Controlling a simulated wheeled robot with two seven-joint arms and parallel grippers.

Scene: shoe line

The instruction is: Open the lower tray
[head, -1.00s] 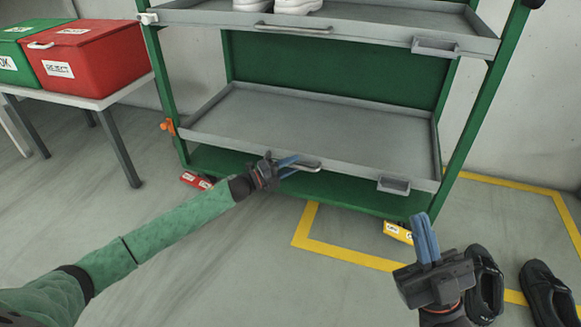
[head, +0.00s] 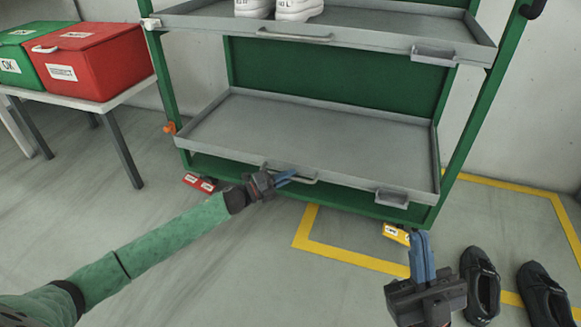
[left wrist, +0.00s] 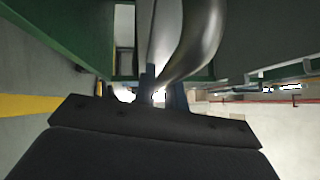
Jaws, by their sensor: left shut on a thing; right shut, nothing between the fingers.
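The lower tray (head: 300,130) is a grey, shallow, empty tray in the green rack. It stands slightly forward of the rack's front posts. Its bar handle (head: 306,181) is at the middle of its front edge. My left gripper (head: 284,178) is shut on this handle, near its left part. In the left wrist view, the curved metal handle (left wrist: 203,40) runs up from between the fingers. My right gripper (head: 421,257) is shut and empty, in front of the rack's right side, with its blue fingers pointing up.
The upper tray (head: 380,38) above carries white shoes (head: 298,9). A red box (head: 95,65) and a green box (head: 14,62) stand on a table at left. Black shoes (head: 480,285) lie on the floor at right.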

